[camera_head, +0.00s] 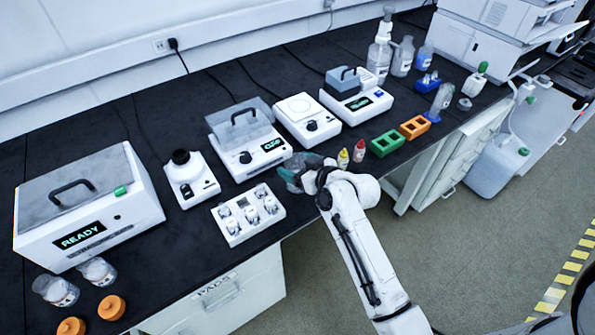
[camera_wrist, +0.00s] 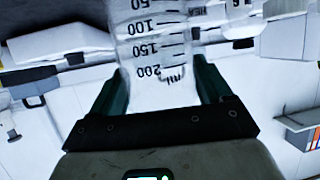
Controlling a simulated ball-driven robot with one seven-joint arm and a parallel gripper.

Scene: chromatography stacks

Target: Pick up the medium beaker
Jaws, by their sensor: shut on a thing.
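My gripper (camera_head: 292,178) is above the front edge of the bench, between the white rack and the small dropper bottles. In the wrist view my gripper (camera_wrist: 160,88) is shut on a clear beaker (camera_wrist: 155,45), with one dark green finger on each side of it. The beaker has black graduation marks, with 50, 100, 150 and 200 ml readable. In the head view the beaker (camera_head: 301,160) shows only as a faint clear shape, partly hidden by the gripper. I cannot tell whether its base touches the bench.
A white rack of small vials (camera_head: 248,214) is just left of my gripper. Yellow (camera_head: 343,159) and red (camera_head: 359,151) dropper bottles are close on its right, then green (camera_head: 387,142) and orange (camera_head: 413,127) racks. White instruments stand behind. Two glass vessels (camera_head: 97,270) are at front left.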

